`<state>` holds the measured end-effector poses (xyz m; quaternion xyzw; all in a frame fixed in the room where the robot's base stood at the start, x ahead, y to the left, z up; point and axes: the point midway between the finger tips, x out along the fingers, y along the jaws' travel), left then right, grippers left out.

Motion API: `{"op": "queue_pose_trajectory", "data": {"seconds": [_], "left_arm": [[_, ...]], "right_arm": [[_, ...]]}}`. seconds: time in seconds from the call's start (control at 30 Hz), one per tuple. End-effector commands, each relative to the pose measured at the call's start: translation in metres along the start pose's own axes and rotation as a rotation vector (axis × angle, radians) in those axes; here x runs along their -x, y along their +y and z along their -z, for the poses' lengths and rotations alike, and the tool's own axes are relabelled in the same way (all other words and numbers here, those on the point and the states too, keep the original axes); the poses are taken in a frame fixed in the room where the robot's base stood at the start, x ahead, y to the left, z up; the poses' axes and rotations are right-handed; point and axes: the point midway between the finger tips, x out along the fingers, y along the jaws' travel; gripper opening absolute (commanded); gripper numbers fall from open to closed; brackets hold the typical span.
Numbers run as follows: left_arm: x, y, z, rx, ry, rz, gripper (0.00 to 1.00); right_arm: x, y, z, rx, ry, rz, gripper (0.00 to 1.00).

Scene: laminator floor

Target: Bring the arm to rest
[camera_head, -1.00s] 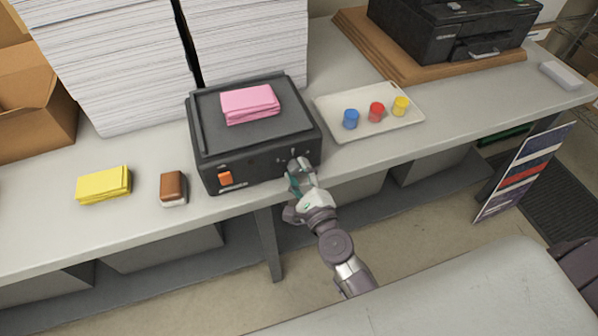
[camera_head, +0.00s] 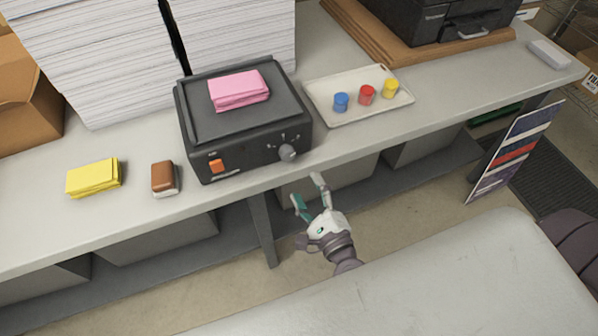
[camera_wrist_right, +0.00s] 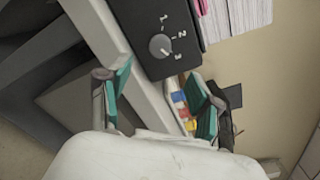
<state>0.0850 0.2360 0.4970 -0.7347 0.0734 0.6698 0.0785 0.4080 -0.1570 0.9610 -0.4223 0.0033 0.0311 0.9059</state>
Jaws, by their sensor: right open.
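My right gripper (camera_head: 309,194) is open and empty, in front of the bench edge and clear of the laminator. Its two teal-padded fingers also show spread apart in the right wrist view (camera_wrist_right: 160,95). The black laminator (camera_head: 240,149) stands on the bench with a grey dial (camera_head: 287,152) and an orange switch (camera_head: 216,166) on its front. In the right wrist view the dial (camera_wrist_right: 160,46) shows beside the marks 1, 2 and 3; its exact setting is hard to tell. My left gripper is not in view.
A pink stack (camera_head: 239,90) lies on the laminator. A yellow pad (camera_head: 93,178) and a brown-and-white block (camera_head: 164,178) lie left. The bench edge runs close behind my gripper.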

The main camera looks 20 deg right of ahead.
Motion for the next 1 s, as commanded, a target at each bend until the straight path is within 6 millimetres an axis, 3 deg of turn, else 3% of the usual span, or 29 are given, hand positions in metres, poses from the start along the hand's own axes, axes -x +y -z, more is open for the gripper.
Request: {"op": "queue_pose_trajectory", "data": {"seconds": [0.2, 0.8, 0.9, 1.0], "left_arm": [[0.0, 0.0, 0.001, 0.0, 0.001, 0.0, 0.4], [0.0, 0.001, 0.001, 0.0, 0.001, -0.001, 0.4], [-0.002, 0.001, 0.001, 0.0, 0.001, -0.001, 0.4], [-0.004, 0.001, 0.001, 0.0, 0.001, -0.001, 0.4]], "right_arm": [[0.019, 0.0, 0.0, 0.0, 0.0, -0.001, 0.64], [0.019, 0.002, 0.002, 0.011, 0.001, -0.004, 0.64], [0.018, 0.021, 0.015, 0.102, 0.006, -0.042, 0.64], [0.019, 0.062, 0.045, 0.312, 0.011, -0.135, 0.64]]}}
